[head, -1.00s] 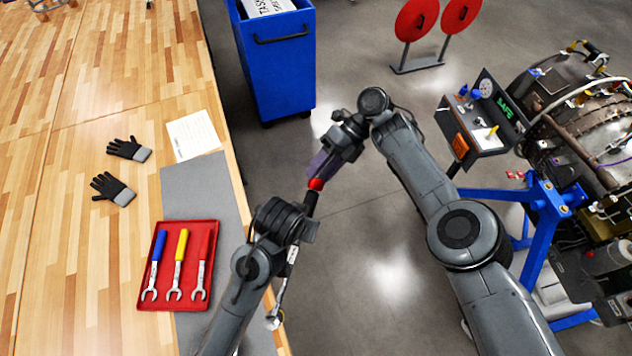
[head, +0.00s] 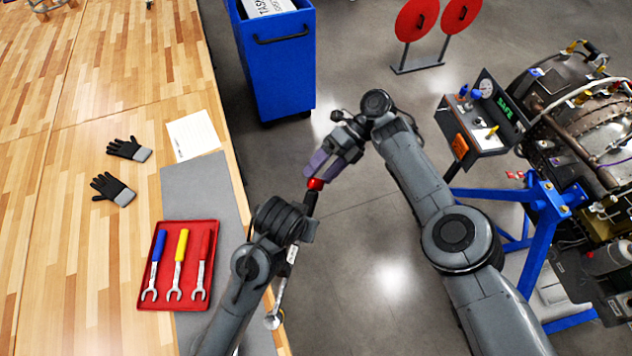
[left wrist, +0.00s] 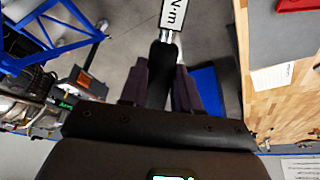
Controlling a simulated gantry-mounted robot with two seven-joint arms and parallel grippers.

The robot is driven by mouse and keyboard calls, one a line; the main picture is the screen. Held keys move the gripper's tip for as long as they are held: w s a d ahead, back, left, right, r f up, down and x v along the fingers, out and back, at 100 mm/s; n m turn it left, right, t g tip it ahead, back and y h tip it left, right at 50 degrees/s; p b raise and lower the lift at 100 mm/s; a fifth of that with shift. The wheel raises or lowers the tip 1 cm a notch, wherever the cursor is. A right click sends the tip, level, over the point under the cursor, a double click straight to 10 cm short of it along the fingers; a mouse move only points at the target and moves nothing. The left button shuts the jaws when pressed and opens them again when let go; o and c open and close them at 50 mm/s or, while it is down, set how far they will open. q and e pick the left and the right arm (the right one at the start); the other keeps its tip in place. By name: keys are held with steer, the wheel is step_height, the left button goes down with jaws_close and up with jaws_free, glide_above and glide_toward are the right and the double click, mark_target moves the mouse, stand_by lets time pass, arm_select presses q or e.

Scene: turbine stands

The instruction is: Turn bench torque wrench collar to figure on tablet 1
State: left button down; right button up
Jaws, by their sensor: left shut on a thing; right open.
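The torque wrench has a black handle (head: 309,203), a red collar (head: 315,184) at its upper end and a metal shaft and head (head: 273,318) at its lower end. My left gripper (head: 302,226) is shut on the black handle. In the left wrist view the handle (left wrist: 160,75) sits between the fingers, below a white label marked N·m (left wrist: 173,14). My right gripper (head: 320,166) is open, its purple-grey fingers spread at the red collar. I cannot tell whether they touch it. No tablet reading can be made out.
The wooden bench (head: 80,240) at left holds a red tray (head: 147,290) of open-ended wrenches, gloves (head: 113,188) and a paper (head: 192,135). A blue cart (head: 280,80) stands behind. A console reading SAFE (head: 482,120) and an engine on a blue stand (head: 545,235) are at right.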

steer(key=shift+c, duration=1)
steer(key=w+d+r+m+t+h, duration=0.1)
steer(key=w+d+r+m+h, duration=0.2)
steer(key=r+m, duration=0.3)
steer(key=x, duration=0.7)
steer(key=shift+a, duration=0.25)
steer(key=shift+w+f, duration=0.1)
